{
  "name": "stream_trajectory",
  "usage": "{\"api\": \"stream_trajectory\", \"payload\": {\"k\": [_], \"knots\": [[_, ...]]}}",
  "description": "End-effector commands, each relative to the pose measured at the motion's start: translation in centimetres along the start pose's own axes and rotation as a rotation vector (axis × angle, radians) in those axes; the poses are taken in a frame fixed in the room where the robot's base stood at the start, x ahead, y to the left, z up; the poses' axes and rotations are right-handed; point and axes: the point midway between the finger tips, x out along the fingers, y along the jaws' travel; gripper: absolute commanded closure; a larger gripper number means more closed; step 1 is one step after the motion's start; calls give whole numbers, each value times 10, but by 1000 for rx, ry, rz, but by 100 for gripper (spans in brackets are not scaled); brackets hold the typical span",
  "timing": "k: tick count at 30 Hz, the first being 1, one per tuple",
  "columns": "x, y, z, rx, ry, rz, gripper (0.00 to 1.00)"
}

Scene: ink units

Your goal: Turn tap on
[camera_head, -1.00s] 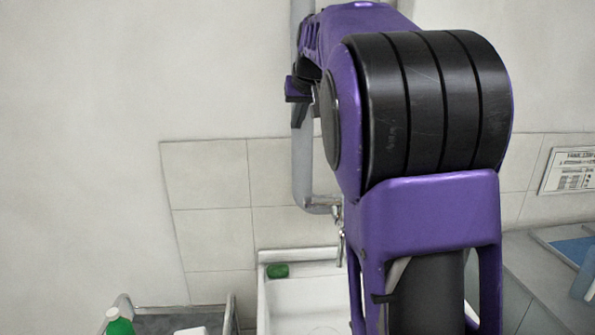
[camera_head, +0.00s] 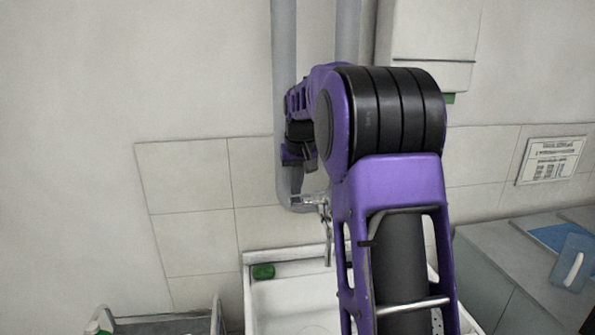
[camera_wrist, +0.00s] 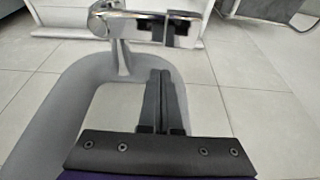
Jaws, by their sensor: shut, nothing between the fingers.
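The chrome tap (camera_head: 325,232) is on the tiled wall above the white sink (camera_head: 300,300), partly behind my arm. In the wrist view a chrome tap part (camera_wrist: 145,25) runs across the top, just beyond my fingertips. My gripper (camera_head: 309,163) is shut and empty, a little above and left of the tap in the head view. In the wrist view its dark fingers (camera_wrist: 163,80) are together and point toward the chrome part. I cannot tell whether they touch it. The tap's handle is not clearly seen.
Grey pipes (camera_head: 284,80) run down the wall behind my gripper. A green sponge (camera_head: 263,272) lies on the sink's back left edge. A counter (camera_head: 510,262) with a blue container (camera_head: 571,262) stands right. A white box (camera_head: 432,45) hangs above.

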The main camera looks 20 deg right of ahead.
Motion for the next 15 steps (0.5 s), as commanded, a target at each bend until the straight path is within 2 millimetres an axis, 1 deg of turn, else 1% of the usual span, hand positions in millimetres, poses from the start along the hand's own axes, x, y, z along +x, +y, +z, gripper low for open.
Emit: {"api": "stream_trajectory", "payload": {"k": [1,6,9,15], "knots": [[-8,0,8,0,6,0,100],[-14,0,25,0,6,0,100],[-15,0,31,0,5,0,100],[-16,0,33,0,5,0,100]]}}
